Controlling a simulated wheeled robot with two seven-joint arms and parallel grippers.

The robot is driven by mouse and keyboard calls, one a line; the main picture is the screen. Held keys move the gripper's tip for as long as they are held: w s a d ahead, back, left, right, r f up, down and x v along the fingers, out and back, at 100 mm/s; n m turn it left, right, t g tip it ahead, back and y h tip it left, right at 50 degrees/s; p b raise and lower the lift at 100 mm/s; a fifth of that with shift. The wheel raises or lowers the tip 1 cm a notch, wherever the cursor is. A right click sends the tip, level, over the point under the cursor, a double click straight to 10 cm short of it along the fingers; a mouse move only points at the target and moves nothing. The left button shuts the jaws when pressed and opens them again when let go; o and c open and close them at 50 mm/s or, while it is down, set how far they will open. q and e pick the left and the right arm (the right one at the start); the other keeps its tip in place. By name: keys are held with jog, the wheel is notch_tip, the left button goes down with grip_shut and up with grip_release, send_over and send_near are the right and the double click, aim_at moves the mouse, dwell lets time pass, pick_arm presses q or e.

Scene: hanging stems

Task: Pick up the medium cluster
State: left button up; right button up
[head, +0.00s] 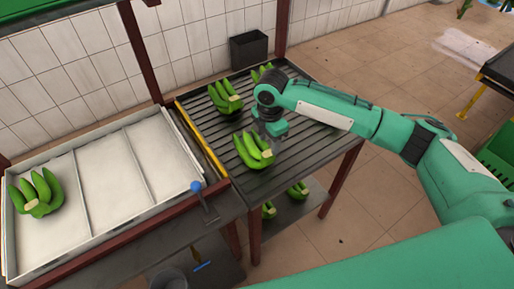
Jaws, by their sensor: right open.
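Several green banana clusters lie on the dark slatted table: one at the near side (250,151), one farther back to the left (224,97), and one at the back (262,73), partly hidden by my arm. I cannot tell for sure which is the medium cluster. My right gripper (270,138) points down just beside and above the near cluster, by its cut crown end. It is open and holds nothing that I can see; its fingertips are small and hard to make out. My left gripper is not in view.
A white tray with dividers (104,178) stands at left, with one cluster (38,193) in its left compartment. A blue-knobbed lever (203,200) is between tray and table. More bananas (298,190) lie on the lower shelf. A dark bin (248,50) stands behind.

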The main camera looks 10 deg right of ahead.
aim_at(268, 153)
notch_tip(268, 153, down, 4)
jog(key=shift+s+f+p, duration=0.1)
jog(key=shift+p, duration=0.5)
grip_shut()
jog(key=shift+r, duration=0.25)
